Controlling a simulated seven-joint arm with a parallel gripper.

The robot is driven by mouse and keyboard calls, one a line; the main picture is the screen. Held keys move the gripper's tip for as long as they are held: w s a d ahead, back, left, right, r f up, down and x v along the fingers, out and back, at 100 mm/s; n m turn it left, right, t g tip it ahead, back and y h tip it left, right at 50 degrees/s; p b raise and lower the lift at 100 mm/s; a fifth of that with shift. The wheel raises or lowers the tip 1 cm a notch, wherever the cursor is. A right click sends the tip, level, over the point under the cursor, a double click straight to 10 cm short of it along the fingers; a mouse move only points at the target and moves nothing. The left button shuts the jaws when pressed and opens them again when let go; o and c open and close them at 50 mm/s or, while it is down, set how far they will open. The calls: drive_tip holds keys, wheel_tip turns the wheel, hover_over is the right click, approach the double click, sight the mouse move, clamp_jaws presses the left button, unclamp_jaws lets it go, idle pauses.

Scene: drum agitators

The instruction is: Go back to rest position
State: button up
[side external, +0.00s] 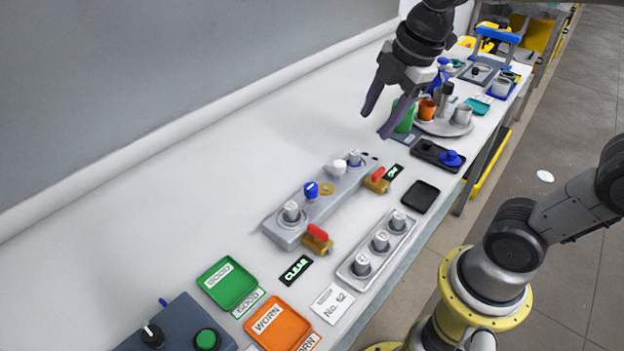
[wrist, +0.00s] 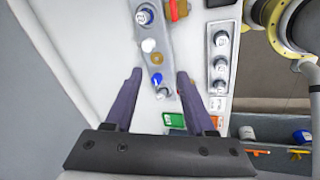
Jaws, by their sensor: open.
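My gripper (side external: 382,121) is open and empty, held in the air above the far part of the white bench. Below it in the side view lies a grey bar-shaped fixture (side external: 324,201) with silver cylindrical parts, a blue knob (side external: 311,190) and a white cap (side external: 338,168). Two brass valves with red handles sit beside it, one near (side external: 317,239) and one far (side external: 376,180). In the wrist view, the two dark fingers of my gripper (wrist: 159,76) stand wide apart, and the fixture (wrist: 158,52) shows between and beyond them with nothing held.
A grey tray (side external: 377,246) holds three silver cylinders. A green GOOD tray (side external: 228,284) and an orange WORN tray (side external: 278,325) lie at the near end. A crowded round tray (side external: 439,127) and a black tray (side external: 424,155) stand at the far right. A wall borders the left.

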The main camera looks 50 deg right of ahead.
drive_tip(key=s+f+m+t, duration=0.2)
drive_tip(key=s+f+m, duration=0.1)
drive_tip(key=s+m, duration=0.7)
drive_tip(key=shift+s+m, duration=0.4)
drive_tip(key=shift+m, duration=1.9)
